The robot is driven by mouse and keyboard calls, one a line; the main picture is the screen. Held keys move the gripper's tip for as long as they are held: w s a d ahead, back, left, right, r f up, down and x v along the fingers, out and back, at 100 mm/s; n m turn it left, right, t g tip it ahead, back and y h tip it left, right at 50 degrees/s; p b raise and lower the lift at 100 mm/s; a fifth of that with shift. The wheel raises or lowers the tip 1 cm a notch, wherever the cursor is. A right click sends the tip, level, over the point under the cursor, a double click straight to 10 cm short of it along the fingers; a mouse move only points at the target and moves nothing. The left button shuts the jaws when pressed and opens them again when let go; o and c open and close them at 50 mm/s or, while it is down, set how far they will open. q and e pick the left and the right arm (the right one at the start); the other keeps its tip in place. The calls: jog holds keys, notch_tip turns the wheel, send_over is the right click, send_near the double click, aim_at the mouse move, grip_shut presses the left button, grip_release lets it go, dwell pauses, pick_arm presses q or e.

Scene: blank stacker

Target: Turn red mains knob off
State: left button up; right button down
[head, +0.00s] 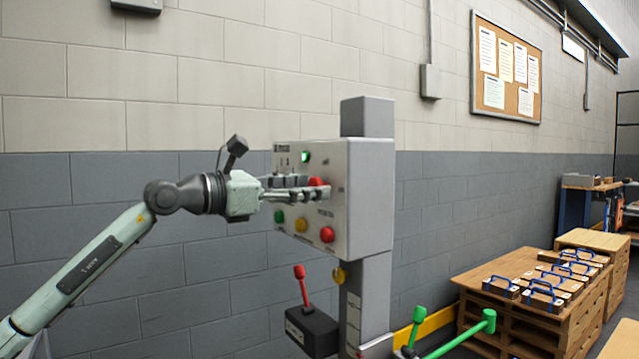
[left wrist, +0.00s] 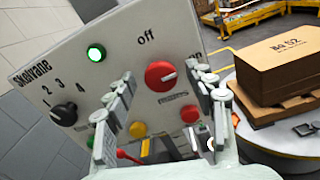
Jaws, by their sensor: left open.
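The red mains knob (left wrist: 160,76) is on the grey control panel (left wrist: 120,72), below and to the right of the "off" label in the left wrist view. Its white mark points to the right, away from that label. In the head view the red knob (head: 316,182) is partly hidden by my left gripper (head: 305,192). My left gripper is open. In the left wrist view its fingers (left wrist: 160,95) stand one on each side of the knob, and I cannot tell whether they touch it. My right gripper is not in view.
A lit green lamp (left wrist: 96,53) and a black selector knob (left wrist: 63,114) are on the panel. Yellow, green and red buttons (head: 327,234) are below. A red-handled lever (head: 301,285) and green levers (head: 461,337) stand lower. Pallets (head: 530,300) are at right.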

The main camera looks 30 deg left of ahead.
pick_arm(q)
jog(key=shift+c, duration=0.5)
jog(key=c, duration=1)
jog(key=shift+c, duration=0.2)
